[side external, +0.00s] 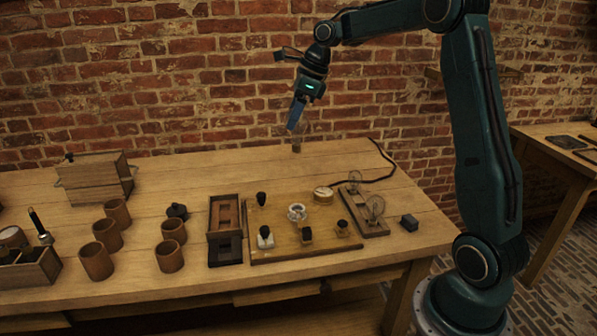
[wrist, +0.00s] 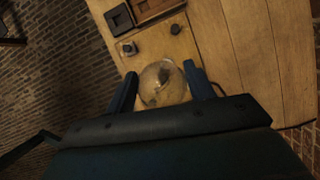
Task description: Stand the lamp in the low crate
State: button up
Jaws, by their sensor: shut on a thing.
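My gripper (side external: 294,124) is high above the back of the table, its blue fingers pointing down. It is shut on a clear glass lamp (side external: 298,143), which hangs below the fingers in the air, clear of the tabletop. In the wrist view the round lamp bulb (wrist: 162,84) sits between the two fingers (wrist: 161,88). A low wooden crate with inner slots (side external: 224,203) lies on the table left of the wooden board. Part of it shows at the top of the wrist view (wrist: 150,10). I cannot see whether its slots are empty.
A wooden board (side external: 290,252) carries small knobs and fittings. Right of it stand two glass bulbs on a strip (side external: 372,231) and a dark block (side external: 409,222). Several brown jars (side external: 97,262), a divided box (side external: 30,277) and a taller wooden box (side external: 95,178) stand left.

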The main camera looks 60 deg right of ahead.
dwell(0.3)
jog(key=w+a+f+n+g+y, duration=0.1)
jog(key=w+a+f+n, duration=0.3)
jog(key=w+a+f, duration=1.05)
notch_tip(320, 180, down, 8)
jog(key=shift+a+r, duration=0.2)
jog(key=shift+a, duration=0.2)
dwell(0.4)
jog(key=shift+w+f, duration=0.1)
jog(key=shift+f, duration=0.1)
jog(key=o, duration=1.1)
jog(key=shift+c, duration=0.2)
jog(key=shift+r, duration=0.15)
jog(key=v, duration=1.2)
